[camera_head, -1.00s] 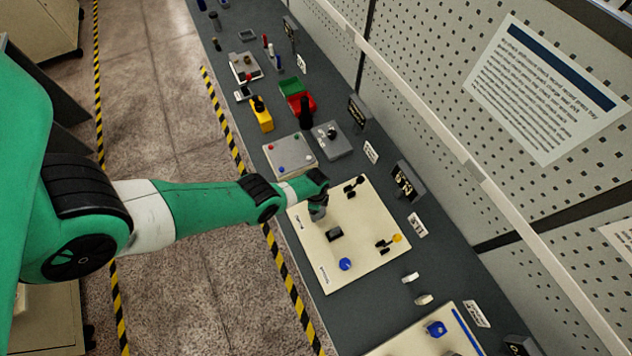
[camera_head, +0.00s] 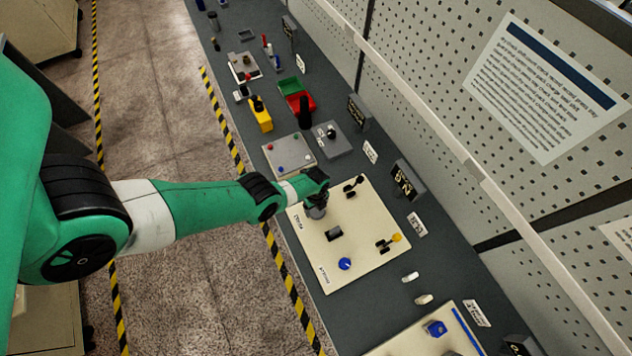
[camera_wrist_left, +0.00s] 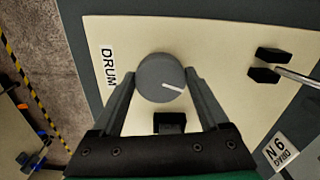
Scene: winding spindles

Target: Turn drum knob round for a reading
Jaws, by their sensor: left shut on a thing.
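The drum knob (camera_wrist_left: 160,80) is a round grey knob with a white pointer line. In the left wrist view the line points right and slightly down. The printed label DRUM (camera_wrist_left: 108,68) lies to its left. The knob stands on a cream panel (camera_head: 365,262). My left gripper (camera_head: 317,208) is over the panel's left corner, its fingers closed on either side of the knob, and hides most of it in the head view. A dark display (camera_head: 404,184) with pale characters stands behind the panel. My right gripper is out of view.
The panel also carries a blue knob (camera_head: 345,264), a black block (camera_head: 334,233) and a lever with a yellow end (camera_head: 396,238). A grey plate with coloured buttons (camera_head: 289,155) sits just beyond. A perforated wall runs along the bench's right side.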

